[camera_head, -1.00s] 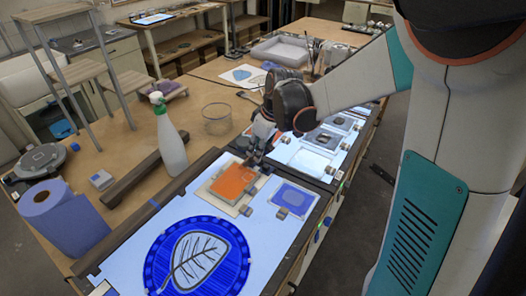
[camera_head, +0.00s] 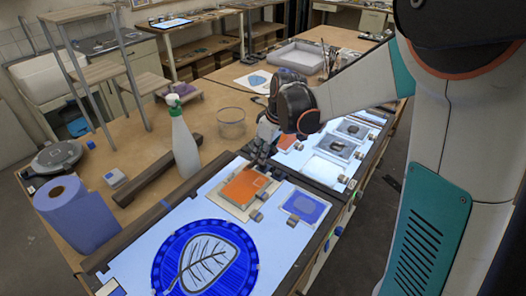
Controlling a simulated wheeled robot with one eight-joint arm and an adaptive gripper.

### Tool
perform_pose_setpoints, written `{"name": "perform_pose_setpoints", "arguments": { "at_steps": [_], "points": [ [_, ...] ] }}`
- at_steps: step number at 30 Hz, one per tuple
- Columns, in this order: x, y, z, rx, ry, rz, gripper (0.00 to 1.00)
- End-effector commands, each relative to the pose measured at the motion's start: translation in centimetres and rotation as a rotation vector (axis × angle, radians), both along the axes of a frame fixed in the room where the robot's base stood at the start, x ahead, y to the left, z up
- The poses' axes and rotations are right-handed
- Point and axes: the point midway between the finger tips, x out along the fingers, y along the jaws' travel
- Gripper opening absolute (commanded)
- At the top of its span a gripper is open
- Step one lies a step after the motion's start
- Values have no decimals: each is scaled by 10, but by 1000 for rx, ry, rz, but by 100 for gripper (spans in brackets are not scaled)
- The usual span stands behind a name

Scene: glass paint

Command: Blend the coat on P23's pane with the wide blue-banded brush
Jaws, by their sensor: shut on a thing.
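An orange pane (camera_head: 244,187) lies on a pale backing board on the lit table (camera_head: 180,225). A smaller blue-violet pane (camera_head: 303,206) lies to its right. I cannot read any label, so I cannot tell which pane is P23's. My gripper (camera_head: 259,158) is low over the far edge of the orange pane, pointing down. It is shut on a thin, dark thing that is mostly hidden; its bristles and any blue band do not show. I cannot tell whether it touches the pane.
A round blue leaf pane (camera_head: 240,263) lies at the near end. A spray bottle (camera_head: 184,148), a dark wooden bar (camera_head: 150,176), a blue paper roll (camera_head: 75,212) and a glass bowl (camera_head: 231,122) stand left. More small panes lie beyond my gripper, on the right.

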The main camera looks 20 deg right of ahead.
Motion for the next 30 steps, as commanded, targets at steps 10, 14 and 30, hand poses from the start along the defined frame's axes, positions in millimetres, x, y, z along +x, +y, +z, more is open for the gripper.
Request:
{"name": "perform_pose_setpoints", "arguments": {
  "at_steps": [10, 14, 30],
  "points": [
    [0, 0, -5, 0, 0, 0, 0],
    [0, 0, -5, 0, 0, 0, 0],
    [0, 0, -10, 0, 0, 0, 0]
  ]
}}
